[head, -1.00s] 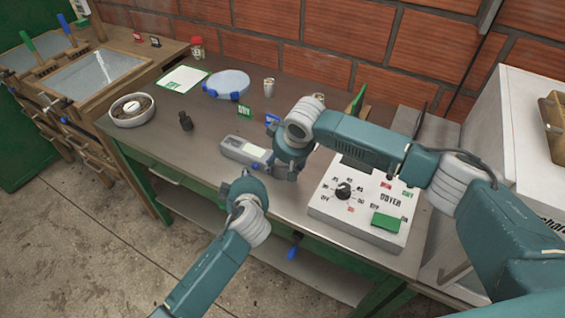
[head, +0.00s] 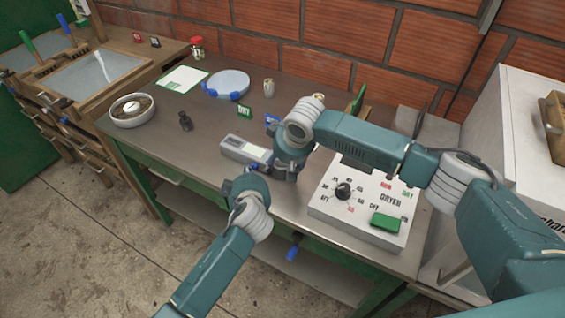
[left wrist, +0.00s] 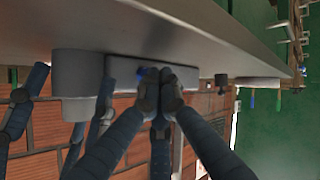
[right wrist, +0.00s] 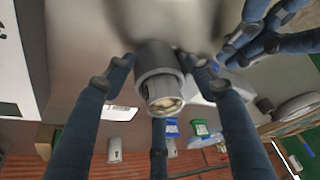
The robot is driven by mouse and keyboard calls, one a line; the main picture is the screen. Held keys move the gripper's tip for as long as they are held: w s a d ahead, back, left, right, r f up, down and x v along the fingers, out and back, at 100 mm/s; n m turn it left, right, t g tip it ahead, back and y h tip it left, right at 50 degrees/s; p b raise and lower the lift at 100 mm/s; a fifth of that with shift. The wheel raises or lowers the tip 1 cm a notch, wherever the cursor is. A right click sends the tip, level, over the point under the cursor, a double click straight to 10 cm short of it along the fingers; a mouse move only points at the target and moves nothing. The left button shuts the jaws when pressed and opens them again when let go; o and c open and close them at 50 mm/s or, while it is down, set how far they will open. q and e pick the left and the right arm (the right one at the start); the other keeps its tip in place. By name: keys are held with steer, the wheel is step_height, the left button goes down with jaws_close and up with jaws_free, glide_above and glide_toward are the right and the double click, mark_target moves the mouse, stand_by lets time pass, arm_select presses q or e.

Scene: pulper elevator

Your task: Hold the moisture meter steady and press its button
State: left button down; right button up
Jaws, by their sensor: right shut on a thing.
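The moisture meter (head: 236,147), a pale grey box with a light display, lies on the metal table. A grey cylindrical cup (right wrist: 160,88) with something light brown inside shows between my right fingers in the right wrist view; I cannot tell if it is part of the meter. My right gripper (head: 285,166) is shut on it at the meter's right end. My left gripper (head: 249,178) is just in front of the meter, its fingertips together and empty. In the left wrist view its fingertips (left wrist: 159,90) overlap the meter's side (left wrist: 120,72); contact is unclear.
The dryer control box (head: 330,205) stands right of the meter.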

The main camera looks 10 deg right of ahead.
arm_select(q)
steer(key=shift+w+d, duration=0.25)
steer(key=shift+w, duration=0.1)
stand_by(0.3)
steer(key=shift+s, duration=0.15)
steer(key=shift+s+a, duration=0.55)
steer(key=shift+s, duration=0.05)
steer(key=s+a, duration=0.3)
steer(key=s, duration=0.2)
steer(key=shift+a, duration=0.25)
stand_by(0.3)
arm_select(e)
steer(key=o, duration=1.6)
